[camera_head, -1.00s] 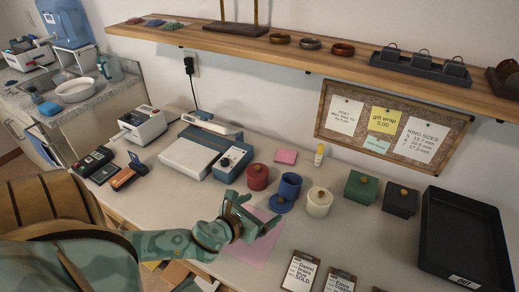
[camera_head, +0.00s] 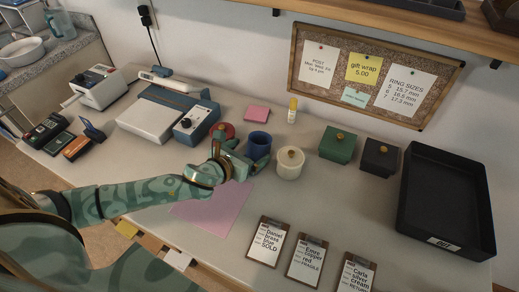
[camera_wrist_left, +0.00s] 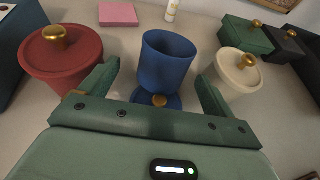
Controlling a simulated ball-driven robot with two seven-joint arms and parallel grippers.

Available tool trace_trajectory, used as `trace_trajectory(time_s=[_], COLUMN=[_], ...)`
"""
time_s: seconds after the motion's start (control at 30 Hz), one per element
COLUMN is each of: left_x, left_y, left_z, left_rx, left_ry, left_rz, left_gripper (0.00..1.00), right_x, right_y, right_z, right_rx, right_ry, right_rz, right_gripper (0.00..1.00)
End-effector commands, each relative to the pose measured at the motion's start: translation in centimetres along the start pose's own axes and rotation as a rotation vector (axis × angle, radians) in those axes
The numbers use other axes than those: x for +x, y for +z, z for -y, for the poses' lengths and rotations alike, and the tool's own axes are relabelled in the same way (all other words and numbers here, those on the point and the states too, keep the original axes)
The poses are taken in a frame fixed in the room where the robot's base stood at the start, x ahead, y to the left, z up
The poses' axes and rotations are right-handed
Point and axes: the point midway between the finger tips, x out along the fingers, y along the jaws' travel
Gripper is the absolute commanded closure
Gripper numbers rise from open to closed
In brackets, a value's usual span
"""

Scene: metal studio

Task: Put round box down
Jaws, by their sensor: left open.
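A blue round box (camera_head: 258,142) stands upright on the table with its top open; it also shows in the left wrist view (camera_wrist_left: 168,62). Its blue lid with a gold knob (camera_wrist_left: 159,101) lies just in front of it and is hidden by the gripper in the head view. My left gripper (camera_head: 238,160) is open and low by the lid, its fingers spread to either side of it, holding nothing. A red round box (camera_wrist_left: 62,62) with lid stands left of the blue one, partly hidden in the head view. A cream round box (camera_head: 289,164) with lid stands to the right.
Green (camera_head: 337,146) and dark (camera_head: 379,158) square boxes and a black tray (camera_head: 476,205) stand further right. A scale (camera_head: 150,118) is left. Pink paper (camera_head: 215,208) and several clipboards (camera_head: 267,241) lie in front. A yellow-capped bottle (camera_head: 292,110) stands behind.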

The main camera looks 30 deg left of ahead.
Motion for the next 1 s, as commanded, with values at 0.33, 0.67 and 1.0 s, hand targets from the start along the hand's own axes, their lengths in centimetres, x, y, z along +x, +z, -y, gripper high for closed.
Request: trace_trajectory(time_s=[0.33,0.67,1.0], left_x=[4.5,5.7,5.7], left_y=[-0.4,-0.1,-0.1], left_z=[0.6,0.6,0.6], left_rx=[-0.003,0.000,0.000], left_ry=[0.000,-0.001,-0.001], left_rz=[-0.001,-0.001,0.000], left_gripper=[0.11,0.11,0.62], right_x=[2.3,2.5,2.5], right_y=[-0.6,-0.3,0.0], right_z=[-0.4,-0.6,-0.8], right_rx=[0.006,0.005,0.003], right_ry=[0.002,0.004,0.006], right_rz=[-0.007,-0.001,0.005], right_gripper=[0.08,0.08,0.08])
